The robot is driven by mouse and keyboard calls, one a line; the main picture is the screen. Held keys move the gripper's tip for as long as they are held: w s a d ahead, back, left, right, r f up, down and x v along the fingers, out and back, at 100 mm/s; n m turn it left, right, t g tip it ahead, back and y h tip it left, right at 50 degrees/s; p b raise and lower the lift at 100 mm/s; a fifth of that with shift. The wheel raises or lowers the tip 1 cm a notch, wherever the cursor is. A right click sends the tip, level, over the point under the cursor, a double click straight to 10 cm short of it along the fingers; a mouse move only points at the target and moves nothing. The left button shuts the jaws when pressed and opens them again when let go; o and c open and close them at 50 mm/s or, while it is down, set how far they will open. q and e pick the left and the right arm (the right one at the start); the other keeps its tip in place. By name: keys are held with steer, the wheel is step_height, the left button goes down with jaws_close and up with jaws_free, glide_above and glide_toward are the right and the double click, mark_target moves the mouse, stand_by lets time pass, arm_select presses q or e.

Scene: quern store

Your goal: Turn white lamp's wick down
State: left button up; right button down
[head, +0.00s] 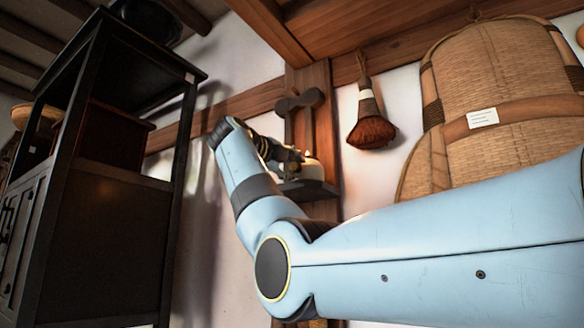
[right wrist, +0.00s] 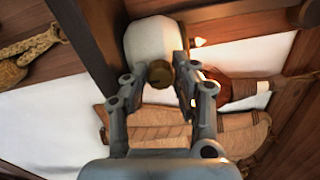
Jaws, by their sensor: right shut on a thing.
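The white lamp (head: 312,169) stands on a small dark shelf (head: 306,189) on a wooden wall post, mostly hidden by my right gripper. In the right wrist view, its rounded white body (right wrist: 152,40) is near the top, with a round brass wick knob (right wrist: 159,74) in front. My right gripper (head: 293,157) reaches the lamp from the left. In the right wrist view, its fingers (right wrist: 163,78) are on both sides of the knob, shut on it. My left gripper is not in view.
A brown brush (head: 371,128) hangs on the wall right of the lamp. A large woven basket (head: 490,75) hangs farther right. A tall black cabinet (head: 105,215) stands at left. Bare white wall lies between cabinet and post.

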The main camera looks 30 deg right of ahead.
stand_by(0.3)
steer(key=c, duration=1.1)
jaws_free()
steer(key=shift+o, duration=0.2)
steer(key=shift+a+f, duration=0.1)
steer(key=shift+a, duration=0.05)
steer(key=v, duration=0.8)
